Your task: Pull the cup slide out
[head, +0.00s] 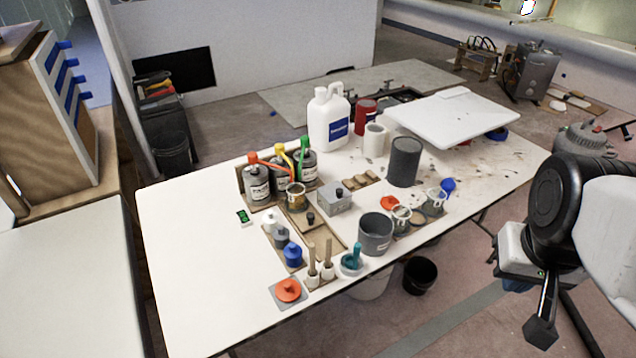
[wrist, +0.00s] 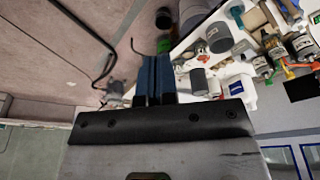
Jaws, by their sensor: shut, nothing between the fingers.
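A wooden slide tray (head: 325,236) with a small dark knob (head: 310,217) lies on the white table, in front of the pump bottles; I take it for the cup slide. A small metal cup with amber contents (head: 296,196) stands at its back end, by the bottle rack. My gripper shows at the far right of the head view, off the table's right side and far from the slide. In the wrist view its blue fingers (wrist: 155,62) are together and empty. I cannot make out the slide in the wrist view.
Pump bottles (head: 257,184) stand behind the slide. A grey metal box (head: 335,201) and grey pot (head: 376,234) are to its right. The table's left part is clear.

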